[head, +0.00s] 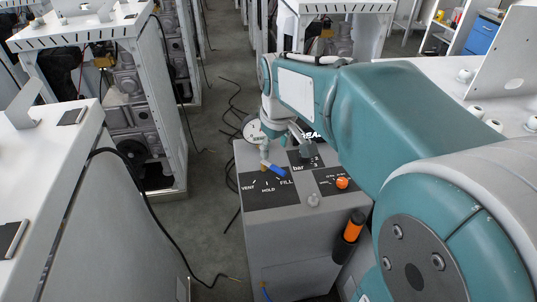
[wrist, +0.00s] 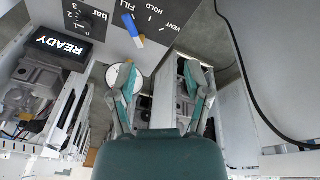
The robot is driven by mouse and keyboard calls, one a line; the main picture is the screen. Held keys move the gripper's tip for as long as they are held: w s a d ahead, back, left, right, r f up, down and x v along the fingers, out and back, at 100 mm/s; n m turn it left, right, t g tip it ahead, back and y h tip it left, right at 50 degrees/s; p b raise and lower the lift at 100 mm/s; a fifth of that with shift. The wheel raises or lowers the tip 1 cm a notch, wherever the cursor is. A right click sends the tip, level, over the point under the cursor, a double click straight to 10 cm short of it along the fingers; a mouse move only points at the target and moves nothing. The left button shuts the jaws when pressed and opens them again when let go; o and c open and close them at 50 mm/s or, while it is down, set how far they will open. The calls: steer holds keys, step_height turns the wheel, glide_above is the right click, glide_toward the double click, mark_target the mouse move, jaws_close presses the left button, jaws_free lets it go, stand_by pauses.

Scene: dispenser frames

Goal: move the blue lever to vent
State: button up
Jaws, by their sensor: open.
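The blue lever (head: 277,170) is on the dark label plate (head: 262,201) on top of the grey cabinet. Its blue handle points toward FILL, away from VENT at the plate's left, and its other end is brass-coloured. The lever (wrist: 131,28) also shows at the upper middle of the wrist view, with FILL, HOLD and VENT beside it. My gripper (wrist: 160,72) is open and empty, with its two fingers apart. The lever appears beyond the fingertips, not between them. In the head view my gripper is near the panel's back, partly hard to make out.
A lit READY display (wrist: 58,42) and a bar scale are beside the lever plate. A round gauge (head: 253,130) stands at the cabinet's back left. An orange knob (head: 342,183) is to the lever's right. Open floor with loose cables lies left of the cabinet.

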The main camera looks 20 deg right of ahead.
steer(key=n+g, duration=0.2)
glide_above(279, 169)
step_height(279, 169, down, 8)
step_height(279, 169, down, 11)
steer(key=shift+r, duration=0.15)
jaws_close()
